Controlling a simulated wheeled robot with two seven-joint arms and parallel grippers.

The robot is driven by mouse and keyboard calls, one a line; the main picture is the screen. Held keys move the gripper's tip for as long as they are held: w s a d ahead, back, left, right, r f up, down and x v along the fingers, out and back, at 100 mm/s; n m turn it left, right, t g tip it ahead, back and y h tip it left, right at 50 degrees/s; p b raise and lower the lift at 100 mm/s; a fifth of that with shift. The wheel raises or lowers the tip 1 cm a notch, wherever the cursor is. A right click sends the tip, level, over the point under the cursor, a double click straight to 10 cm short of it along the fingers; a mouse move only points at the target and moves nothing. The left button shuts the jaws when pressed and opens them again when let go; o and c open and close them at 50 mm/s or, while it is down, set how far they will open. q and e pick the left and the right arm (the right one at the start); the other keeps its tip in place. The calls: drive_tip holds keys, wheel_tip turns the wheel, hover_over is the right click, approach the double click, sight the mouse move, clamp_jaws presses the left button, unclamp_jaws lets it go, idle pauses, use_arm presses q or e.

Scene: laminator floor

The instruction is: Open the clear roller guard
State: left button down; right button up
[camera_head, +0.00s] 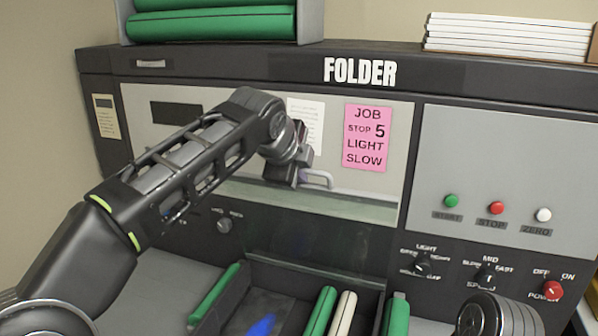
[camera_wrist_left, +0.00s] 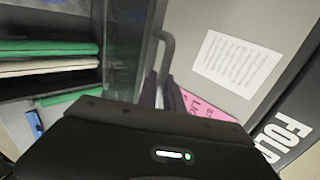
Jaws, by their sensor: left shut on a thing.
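The clear roller guard (camera_head: 330,235) is a dark, see-through panel across the front of the folder, below the pink job card. Its grey bar handle (camera_head: 319,180) stands at its top edge. My left gripper (camera_head: 290,175) is at the handle, shut on it. In the left wrist view the handle (camera_wrist_left: 164,48) runs down to my left gripper's fingers (camera_wrist_left: 160,92), beside the clear guard (camera_wrist_left: 125,45). The fingertips are partly hidden by the gripper body. My right gripper is not in view.
Green and white rollers (camera_head: 341,314) lie in the open bay below. Start, stop and zero buttons (camera_head: 497,208) and knobs (camera_head: 486,278) are on the right panel. Paper stack (camera_head: 508,38) sits on top.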

use_arm(q)
drive_tip(key=shift+w+f, duration=0.2)
drive_tip(key=c, duration=1.5)
unclamp_jaws()
drive_tip(key=shift+s+f, duration=0.1)
drive_tip(key=shift+s+a+r, duration=0.1)
drive_tip(key=shift+s+r, duration=0.2)
drive_tip(key=shift+s, duration=0.05)
drive_tip(key=b+v, duration=0.1)
drive_tip(key=v, duration=0.6)
drive_tip(key=shift+r, duration=0.45)
